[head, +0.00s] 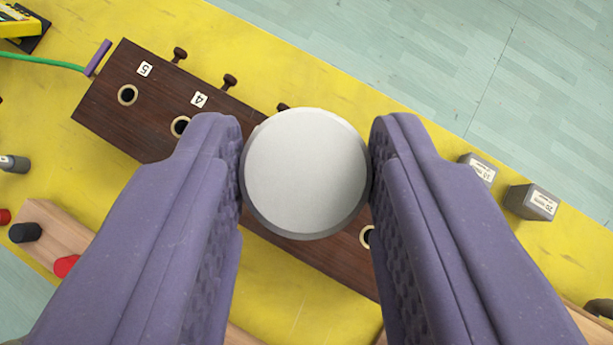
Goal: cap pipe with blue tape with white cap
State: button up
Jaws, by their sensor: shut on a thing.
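My gripper (306,172) has two purple padded fingers, shut on a round white cap (306,172). The cap shows its flat pale top with a greyer rim and touches both finger pads. It is held above a dark brown wooden block (110,110) with round holes and number labels, and hides the middle of that block. No pipe with blue tape shows in this view; the fingers and cap cover much of the area below.
The yellow table (390,100) has its far edge at the upper right, with pale floor beyond. Two grey labelled blocks (531,202) stand at the right. A wooden strip (55,225) with black and red caps lies at lower left. A green cord (40,61) runs at upper left.

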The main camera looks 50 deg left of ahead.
jog(key=shift+f+b, duration=0.6)
jog(key=shift+f, duration=0.3)
jog(key=o, duration=1.1)
jog(key=p+v, duration=0.2)
jog(key=v, duration=0.5)
jog(key=shift+s+d+r, duration=0.2)
jog(key=shift+r, duration=0.1)
